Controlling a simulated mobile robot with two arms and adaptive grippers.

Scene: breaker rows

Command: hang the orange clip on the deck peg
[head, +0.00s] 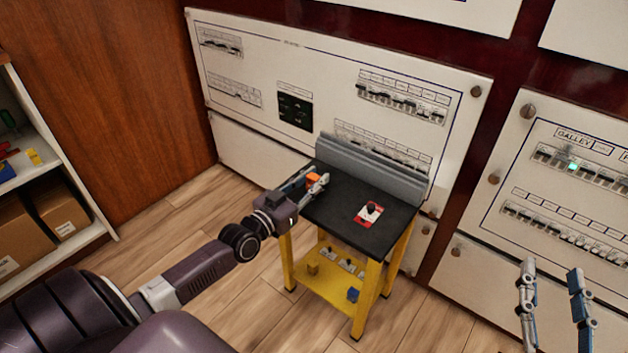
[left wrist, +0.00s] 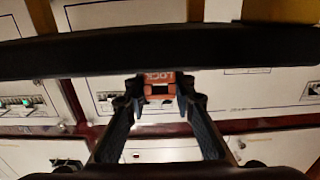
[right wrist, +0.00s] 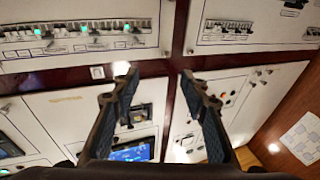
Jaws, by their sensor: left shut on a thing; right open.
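The orange clip (head: 313,180) is between the fingertips of my left gripper (head: 308,184), at the left edge of the cart's black top. In the left wrist view the clip (left wrist: 158,82) shows lettering like "LOCK" and both fingers close on it. I cannot tell whether the clip touches the top. A red and white plate with a dark upright knob (head: 370,211) sits on the black top, right of the clip and apart from it; it may be the deck peg. My right gripper (head: 553,280) is open and empty, away from the cart at the right.
The yellow cart's black top (head: 345,226) has a grey raised back (head: 372,168). Its lower shelf (head: 325,287) holds small items. White breaker panels (head: 300,70) stand behind, and another panel (head: 560,190) at right. A shelf with boxes (head: 60,205) is at left.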

